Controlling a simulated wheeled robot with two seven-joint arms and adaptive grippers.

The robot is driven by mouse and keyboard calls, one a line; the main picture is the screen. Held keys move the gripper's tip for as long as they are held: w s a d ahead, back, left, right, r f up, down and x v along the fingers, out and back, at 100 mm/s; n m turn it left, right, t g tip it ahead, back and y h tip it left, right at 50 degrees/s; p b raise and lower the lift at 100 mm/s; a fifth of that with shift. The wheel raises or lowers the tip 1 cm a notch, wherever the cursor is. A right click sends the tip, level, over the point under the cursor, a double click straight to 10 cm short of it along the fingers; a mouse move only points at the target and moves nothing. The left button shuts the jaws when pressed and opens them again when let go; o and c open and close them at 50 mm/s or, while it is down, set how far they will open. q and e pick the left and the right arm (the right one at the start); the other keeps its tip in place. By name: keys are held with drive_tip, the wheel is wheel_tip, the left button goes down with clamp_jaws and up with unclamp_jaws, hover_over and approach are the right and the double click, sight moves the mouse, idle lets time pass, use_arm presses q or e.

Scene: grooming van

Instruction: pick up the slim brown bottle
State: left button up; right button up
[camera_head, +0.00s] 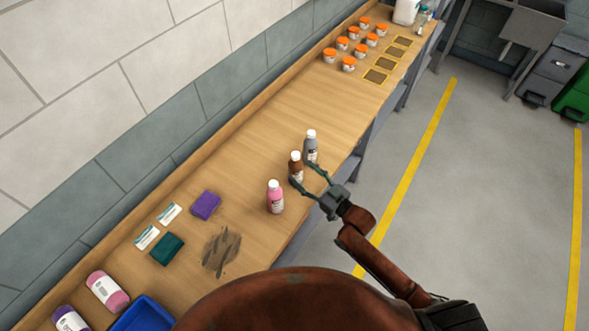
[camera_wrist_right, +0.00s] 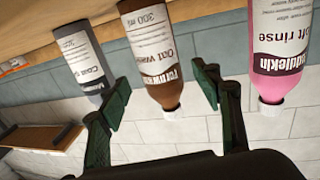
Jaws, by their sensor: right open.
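The slim brown bottle (camera_head: 295,167) stands upright on the wooden bench, with a white cap and a pale label. My right gripper (camera_head: 309,175) is open, its two fingers reaching toward the brown bottle in the head view. In the right wrist view, which is upside down, the brown bottle (camera_wrist_right: 154,55) appears between the open fingers (camera_wrist_right: 165,100), and I cannot tell whether they touch it. A grey bottle (camera_head: 310,146) stands just behind it to the right, and a pink bottle (camera_head: 275,198) stands in front to the left. My left gripper is not in view.
The bench (camera_head: 262,137) runs along a tiled wall. A purple block (camera_head: 205,205), a green block (camera_head: 167,249), a dark smear (camera_head: 222,250) and a blue tray (camera_head: 143,316) lie nearer. Several orange-lidded jars (camera_head: 342,43) stand at the far end.

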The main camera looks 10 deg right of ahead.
sight(301, 171)
drive_tip(key=x, duration=0.3)
drive_tip(key=shift+w+a, duration=0.25)
drive_tip(key=shift+w, duration=0.1)
drive_tip(key=shift+w+a, duration=0.1)
drive_tip(key=shift+w, duration=0.05)
drive_tip(key=shift+c, duration=0.2)
drive_tip(key=c, duration=1.4)
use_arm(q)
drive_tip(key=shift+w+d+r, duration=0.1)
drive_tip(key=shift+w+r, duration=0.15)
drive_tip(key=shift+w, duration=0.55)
use_arm(e)
drive_tip(key=shift+r, duration=0.1)
drive_tip(key=shift+c, duration=0.6)
